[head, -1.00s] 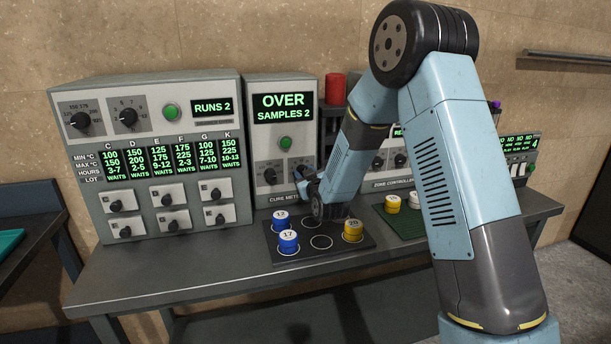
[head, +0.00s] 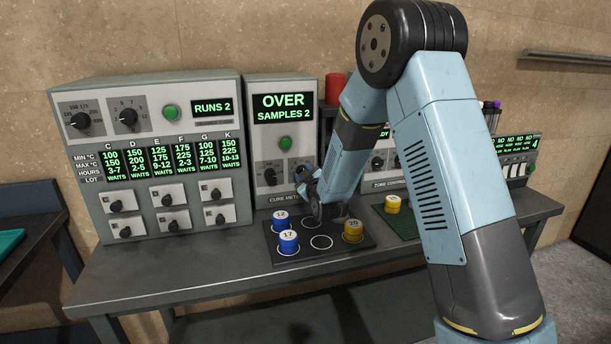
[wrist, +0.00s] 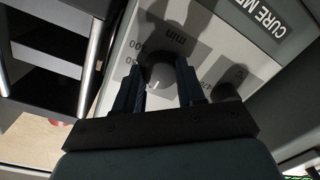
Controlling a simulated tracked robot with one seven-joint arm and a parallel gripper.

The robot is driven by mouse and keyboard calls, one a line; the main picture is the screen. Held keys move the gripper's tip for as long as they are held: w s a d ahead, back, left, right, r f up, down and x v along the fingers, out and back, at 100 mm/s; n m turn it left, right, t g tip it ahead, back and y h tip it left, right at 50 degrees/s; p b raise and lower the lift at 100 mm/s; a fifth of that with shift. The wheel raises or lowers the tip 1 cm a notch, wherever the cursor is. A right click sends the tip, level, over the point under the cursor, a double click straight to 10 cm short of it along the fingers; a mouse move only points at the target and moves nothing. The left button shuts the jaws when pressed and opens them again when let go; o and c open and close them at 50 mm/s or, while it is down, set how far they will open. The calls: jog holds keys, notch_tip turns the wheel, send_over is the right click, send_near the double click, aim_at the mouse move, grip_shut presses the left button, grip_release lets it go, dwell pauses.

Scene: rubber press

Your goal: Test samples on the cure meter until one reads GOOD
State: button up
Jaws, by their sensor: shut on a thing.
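The cure meter (head: 262,140) stands at the back middle of the bench. Its display (head: 283,107) reads OVER, SAMPLES 2, and a green button (head: 285,143) sits below it. In the wrist view my gripper (wrist: 167,80) is shut on the dark knob (wrist: 160,72) marked min on the meter's front. A second knob (wrist: 228,88), marked °C, is beside it. In the head view my arm partly hides the gripper. Blue samples 12 (head: 281,222) and 17 (head: 288,243) and yellow sample 20 (head: 353,231) sit on the dark tray (head: 325,256), which also has empty rings.
The press cabinet (head: 150,95) at left shows RUNS 2 and a lot table. A green mat (head: 399,226) at right holds a yellow sample (head: 392,204); my arm hides part of it. A red container (head: 335,88) stands behind. The bench front (head: 200,270) is clear.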

jog(key=o, duration=1)
jog(key=shift+o, duration=0.2)
jog(key=v, duration=1.3)
jog(key=shift+s+d, duration=0.15)
jog(key=shift+s, duration=0.2)
